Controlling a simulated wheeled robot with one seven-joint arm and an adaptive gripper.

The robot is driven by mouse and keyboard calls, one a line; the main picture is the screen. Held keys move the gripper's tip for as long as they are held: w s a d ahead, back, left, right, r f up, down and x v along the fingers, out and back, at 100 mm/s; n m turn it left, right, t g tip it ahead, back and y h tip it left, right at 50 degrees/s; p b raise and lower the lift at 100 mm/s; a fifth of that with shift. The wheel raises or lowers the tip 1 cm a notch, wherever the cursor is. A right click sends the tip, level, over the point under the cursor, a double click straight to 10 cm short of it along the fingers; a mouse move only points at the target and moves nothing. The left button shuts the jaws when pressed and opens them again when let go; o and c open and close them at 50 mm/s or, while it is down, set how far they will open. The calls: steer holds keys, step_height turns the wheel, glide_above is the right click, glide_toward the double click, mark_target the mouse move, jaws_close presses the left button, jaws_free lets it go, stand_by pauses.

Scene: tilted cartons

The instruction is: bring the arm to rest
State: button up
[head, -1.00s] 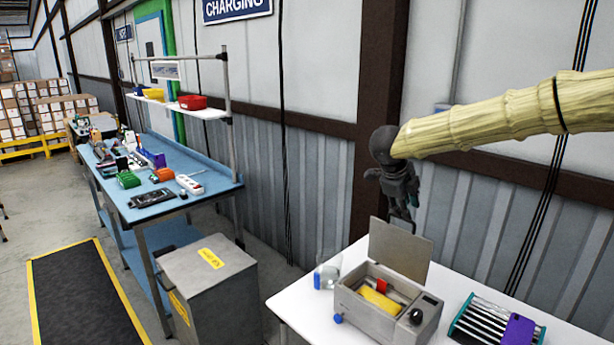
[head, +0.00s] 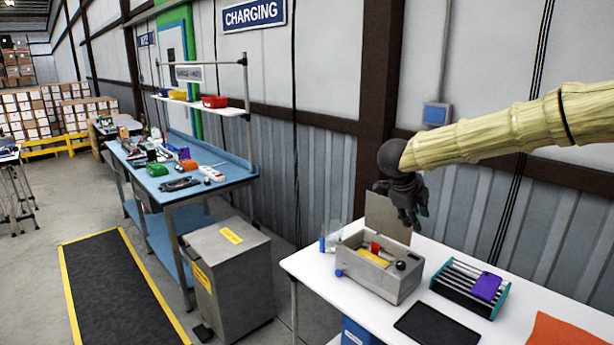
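My arm, in a pale yellow sleeve, reaches in from the right edge of the head view. My gripper (head: 412,222) is dark and hangs pointing down at its end. It appears over the open grey box (head: 377,281) on the white table (head: 465,318), in front of the box's raised lid (head: 386,217). The fingers are small and dark, so I cannot tell whether they are open or shut. I see nothing clearly held.
A rack with a purple item (head: 487,287), a black tablet (head: 437,331) and a clear bottle (head: 329,240) stand on the white table. A grey cabinet (head: 232,287) and a blue workbench (head: 219,181) are to the left. The floor with a black mat (head: 122,290) is clear.

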steer(key=s+a+f+n+t+b, duration=0.15)
steer(key=s+f+n, duration=0.4)
steer(key=f, duration=0.85)
steer(key=s+a+f+n+b, duration=0.15)
steer(key=s+f+n, duration=0.35)
steer(key=f, duration=0.9)
steer(key=s+a+f+n+t+b, duration=0.15)
steer(key=s+f+n, duration=0.4)
steer(key=f, duration=0.85)
steer(key=s+a+f+n+g+y+b, duration=0.1)
steer(key=s+f+n+g+y, duration=0.15)
steer(key=s+f, duration=0.65)
steer(key=s+a+f+n+g+y+b, duration=0.1)
steer(key=s+f+n+b, duration=0.2)
steer(key=s, duration=0.9)
steer(key=s+f+n+g+y, duration=0.1)
steer(key=s+f+n+g, duration=0.1)
steer(key=s, duration=0.7)
steer(key=s+f+n+g, duration=0.2)
steer(key=s+f+n, duration=0.1)
steer(key=s, duration=0.7)
steer(key=shift+s+f+y, duration=0.15)
steer(key=shift+s+y, duration=0.15)
steer(key=shift+y, duration=0.05)
steer(key=shift+o, duration=0.5)
